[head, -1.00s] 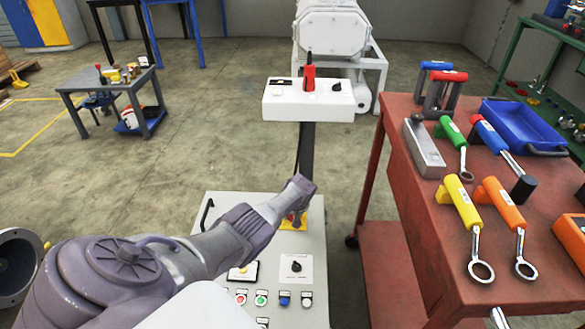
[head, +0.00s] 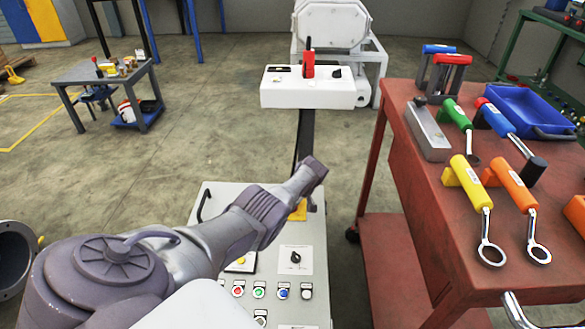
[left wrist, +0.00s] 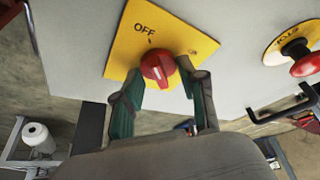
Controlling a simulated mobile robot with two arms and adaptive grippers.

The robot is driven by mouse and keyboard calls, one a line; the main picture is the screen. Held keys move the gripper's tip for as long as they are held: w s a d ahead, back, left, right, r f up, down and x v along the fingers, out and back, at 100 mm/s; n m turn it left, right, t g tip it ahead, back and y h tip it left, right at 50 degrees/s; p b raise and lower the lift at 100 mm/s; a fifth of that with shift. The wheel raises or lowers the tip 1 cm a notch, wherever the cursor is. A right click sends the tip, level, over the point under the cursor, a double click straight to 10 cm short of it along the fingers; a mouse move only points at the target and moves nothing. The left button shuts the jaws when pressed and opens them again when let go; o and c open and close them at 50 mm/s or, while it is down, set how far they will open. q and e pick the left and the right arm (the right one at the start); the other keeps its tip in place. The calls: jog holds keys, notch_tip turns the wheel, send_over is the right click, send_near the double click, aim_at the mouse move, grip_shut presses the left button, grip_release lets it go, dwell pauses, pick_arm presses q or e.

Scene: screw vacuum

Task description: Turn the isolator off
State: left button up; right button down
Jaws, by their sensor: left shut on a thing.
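The isolator is a red rotary knob (left wrist: 157,68) on a yellow plate (left wrist: 125,42) marked OFF, on the face of a light grey cabinet. My left gripper (left wrist: 163,78) is shut on the red knob, with one green-padded finger on each side of it. A pale mark shows on the knob, but its exact pointing is hard to tell. In the head view my left arm reaches over the control panel (head: 318,262), and its wrist hides the knob. Part of the yellow plate (head: 298,211) shows below the wrist. My right gripper is not in view.
A red emergency-stop button (left wrist: 305,66) on a yellow disc and a black handle (left wrist: 283,113) are beside the isolator. A red tool cart (head: 440,225) with wrenches stands close on the right. A white machine (head: 330,30) is behind the panel.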

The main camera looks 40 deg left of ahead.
pick_arm(q)
jog(key=o, duration=1.1)
jog(key=shift+r, duration=0.15)
jog(key=v, duration=1.1)
jog(key=shift+d+r, duration=0.15)
jog(key=shift+r, duration=0.2)
